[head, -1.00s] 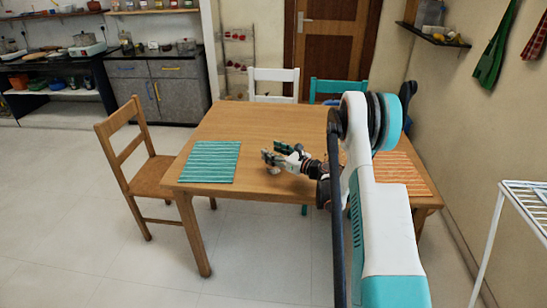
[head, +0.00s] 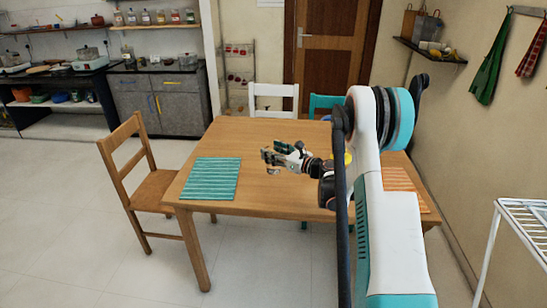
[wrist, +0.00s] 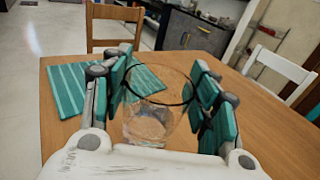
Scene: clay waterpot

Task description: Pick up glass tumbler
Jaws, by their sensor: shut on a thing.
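The glass tumbler (wrist: 147,125) is clear and has a dark-looking round rim. It sits between the green-padded fingers of my gripper (wrist: 165,98) in the wrist view, and the gripper is shut on it. In the head view my gripper (head: 268,158) is over the middle of the wooden table (head: 255,135), pointing left. The tumbler is too clear and small to make out well there. The gripper looks a little above the tabletop.
A green striped placemat (head: 210,178) lies on the table's left side, an orange one (head: 400,185) at the right. A wooden chair (head: 140,175) stands left, a white chair (head: 273,98) and a teal chair (head: 322,103) behind. A white rack (head: 525,215) stands at the right.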

